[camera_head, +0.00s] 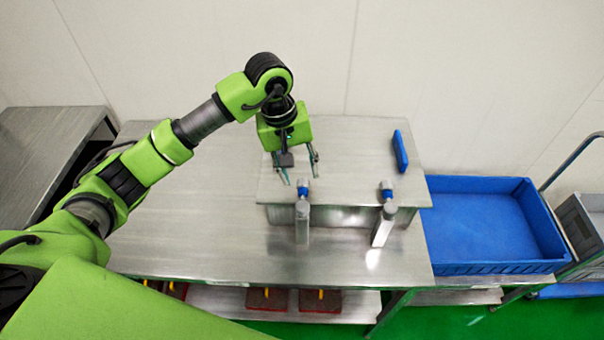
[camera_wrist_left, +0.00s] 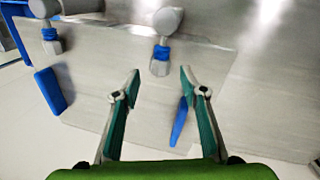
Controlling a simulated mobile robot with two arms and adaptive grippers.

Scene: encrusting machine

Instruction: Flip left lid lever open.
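The left lid lever (camera_head: 302,222) is a grey arm with a blue collar, standing at the front edge of the metal lid box (camera_head: 350,160). It also shows in the left wrist view (camera_wrist_left: 164,20), with its blue collar just ahead of the fingertips. My left gripper (camera_head: 300,174) is open and empty above the lid, behind this lever. It also shows in the wrist view (camera_wrist_left: 161,76), with a visible gap between the fingers and the collar. The right lever (camera_head: 384,222) stands farther right. My right gripper is out of view.
A blue bar (camera_head: 400,151) stands on the lid's right side. Another blue bar (camera_wrist_left: 179,121) shows below my left gripper in the wrist view. A blue bin (camera_head: 490,267) sits right of the steel table (camera_head: 185,250), whose left part is clear.

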